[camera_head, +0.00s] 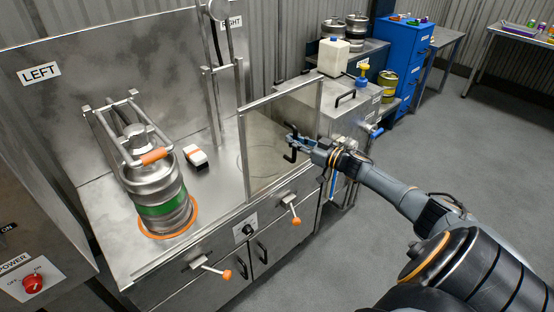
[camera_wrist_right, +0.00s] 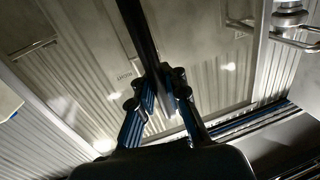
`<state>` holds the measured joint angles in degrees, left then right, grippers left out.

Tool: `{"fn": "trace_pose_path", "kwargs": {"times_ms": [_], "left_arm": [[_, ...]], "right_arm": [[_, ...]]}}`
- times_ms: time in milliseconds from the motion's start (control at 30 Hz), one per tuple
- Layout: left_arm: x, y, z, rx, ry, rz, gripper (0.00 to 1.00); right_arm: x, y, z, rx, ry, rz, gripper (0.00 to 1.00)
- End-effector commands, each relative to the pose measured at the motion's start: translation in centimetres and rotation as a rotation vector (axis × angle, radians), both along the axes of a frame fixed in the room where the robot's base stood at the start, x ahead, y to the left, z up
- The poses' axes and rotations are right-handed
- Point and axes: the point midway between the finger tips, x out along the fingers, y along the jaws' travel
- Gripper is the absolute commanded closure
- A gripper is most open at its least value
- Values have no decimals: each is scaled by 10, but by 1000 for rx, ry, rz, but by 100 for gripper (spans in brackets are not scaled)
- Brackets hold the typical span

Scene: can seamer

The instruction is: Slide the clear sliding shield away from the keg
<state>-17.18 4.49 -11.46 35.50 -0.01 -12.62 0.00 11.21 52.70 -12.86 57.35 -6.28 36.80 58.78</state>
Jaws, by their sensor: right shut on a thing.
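The clear sliding shield (camera_head: 272,125) is a transparent panel in a metal frame, standing upright over the right part of the steel bench. The keg (camera_head: 155,195), silver with a green band, stands at the left of the bench on an orange ring (camera_head: 190,222). A clear gap separates shield and keg. My right gripper (camera_head: 297,148) is at the right side of the shield, shut on its dark vertical handle. In the right wrist view the fingers (camera_wrist_right: 157,110) close around this dark handle bar (camera_wrist_right: 140,40). My left gripper is not in view.
Levers with orange knobs (camera_head: 227,274) stick out at the bench front. A steel cabinet with a white jug (camera_head: 333,57) stands behind my right arm. The floor at right is clear.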

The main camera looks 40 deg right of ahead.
Motion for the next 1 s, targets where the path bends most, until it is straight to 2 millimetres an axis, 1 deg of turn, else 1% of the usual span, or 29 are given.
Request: {"fn": "trace_pose_path", "kwargs": {"times_ms": [33,200,333,633,667,700,767,1000], "left_arm": [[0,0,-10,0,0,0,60],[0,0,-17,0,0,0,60],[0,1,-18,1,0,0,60],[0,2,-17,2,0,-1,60],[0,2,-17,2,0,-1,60],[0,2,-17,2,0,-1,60],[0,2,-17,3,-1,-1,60],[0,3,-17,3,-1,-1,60]], "right_arm": [[-2,-8,-12,-7,14,-3,100],[-2,-21,-10,-6,15,-2,100],[-2,-25,-9,-4,18,-3,100],[-2,-26,-8,-6,19,-5,100],[-2,-26,-8,-7,19,-5,83],[-2,-26,-8,-6,18,-5,75],[-2,-26,-7,-6,16,-5,64],[0,-24,-4,-3,9,-2,64]]}}
